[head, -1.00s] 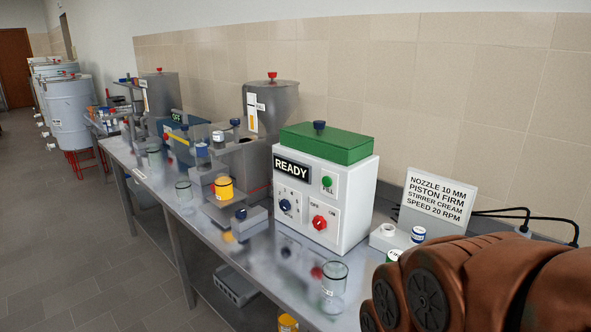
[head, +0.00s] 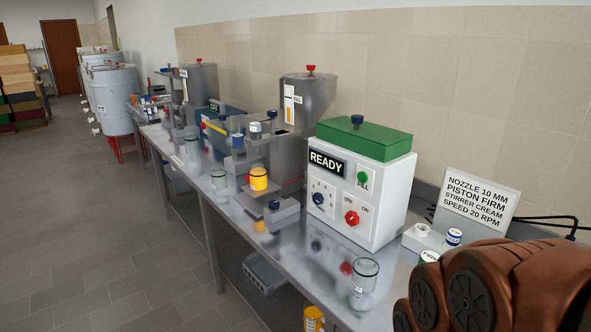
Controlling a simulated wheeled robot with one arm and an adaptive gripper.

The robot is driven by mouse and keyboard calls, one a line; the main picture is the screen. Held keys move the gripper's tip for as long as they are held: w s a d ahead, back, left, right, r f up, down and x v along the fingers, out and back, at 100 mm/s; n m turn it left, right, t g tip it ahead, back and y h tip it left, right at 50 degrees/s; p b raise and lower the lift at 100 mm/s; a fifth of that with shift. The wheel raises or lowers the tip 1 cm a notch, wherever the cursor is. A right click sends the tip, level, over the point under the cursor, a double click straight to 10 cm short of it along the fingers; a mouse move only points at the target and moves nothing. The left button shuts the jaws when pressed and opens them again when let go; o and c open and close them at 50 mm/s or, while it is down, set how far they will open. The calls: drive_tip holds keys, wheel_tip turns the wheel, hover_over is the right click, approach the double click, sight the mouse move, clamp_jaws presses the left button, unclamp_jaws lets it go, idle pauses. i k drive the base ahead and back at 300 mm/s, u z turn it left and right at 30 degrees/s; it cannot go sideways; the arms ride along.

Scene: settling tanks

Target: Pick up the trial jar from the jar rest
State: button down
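An open, empty glass jar (head: 363,285) stands apart on the bench front, right of the stand. My brown arm fills the lower right corner. My gripper is outside the picture, so its fingers cannot be seen.
The white machine (head: 395,205) reads READY. The sign (head: 477,200) reads nozzle 10 mm, piston firm, stirrer cream, speed 20 rpm. More glass jars line the steel bench (head: 310,265). The floor (head: 90,215) at left is clear.

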sight(257, 175)
drive_tip(key=k, duration=0.6)
drive_tip(key=u, duration=0.65)
drive_tip(key=i, duration=0.95)
drive_tip(key=u, duration=0.4)
drive_tip(key=i, duration=1.05)
drive_tip(key=z, duration=0.35)
